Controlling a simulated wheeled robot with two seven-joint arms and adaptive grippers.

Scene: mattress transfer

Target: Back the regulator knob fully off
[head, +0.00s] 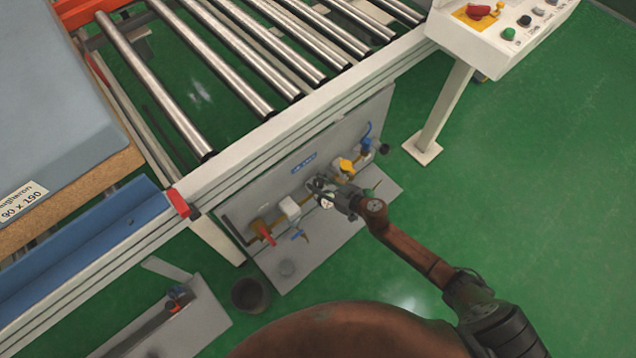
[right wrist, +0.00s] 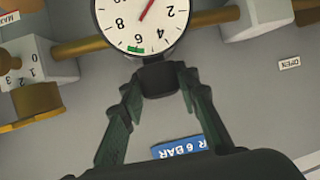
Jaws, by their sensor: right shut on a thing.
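The dark regulator knob (right wrist: 158,80) sits between the fingertips of my right gripper (right wrist: 160,84) in the right wrist view. The fingers are shut on its two sides. Right by the knob is a white round gauge (right wrist: 139,22) with a red needle and a green mark; its upper part is cut off. In the head view my right gripper (head: 325,190) is at the grey panel (head: 320,226) below the roller conveyor, and it hides the knob there. My left gripper is not in view.
A brass pipe line runs along the panel, with a red-handled valve (head: 265,234), a yellow part (head: 346,165) and a blue fitting (head: 366,143). The conveyor's white side rail (head: 300,112) overhangs the panel. A dark bucket (head: 250,295) stands on the floor.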

